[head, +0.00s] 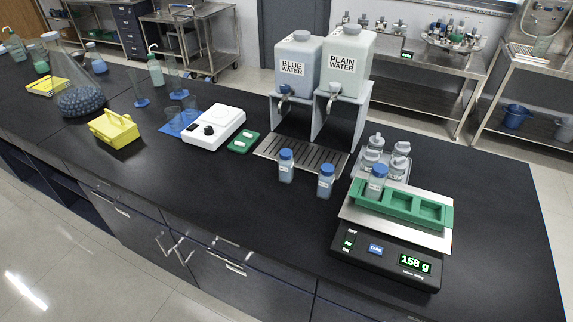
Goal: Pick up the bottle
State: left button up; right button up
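Two small clear bottles with blue caps and pale labels stand upright on the black bench in front of the drip tray: one on the left (286,166) and one on the right (326,181). A third blue-capped bottle (376,182) stands in the left compartment of the green holder (432,212) on the scale (384,248), whose display reads 158 g. Which bottle the task means cannot be told from the picture. Neither of my grippers shows in the head view.
Blue water (295,66) and plain water (343,66) dispensers stand behind the drip tray (300,158). Several clear bottles (399,161) stand behind the scale. The bench front centre is clear.

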aim_at(285, 168)
jog(key=i+j+z, duration=0.1)
jog(key=j, duration=0.45)
jog(key=i+j+z, duration=0.1)
jog(key=j, duration=0.4)
jog(key=i+j+z, duration=0.1)
jog(key=j, duration=0.5)
jog(key=i+j, duration=0.15)
jog(key=j, duration=0.4)
jog(key=i+l, duration=0.15)
jog(key=i, duration=0.35)
jog(key=l+z, duration=0.05)
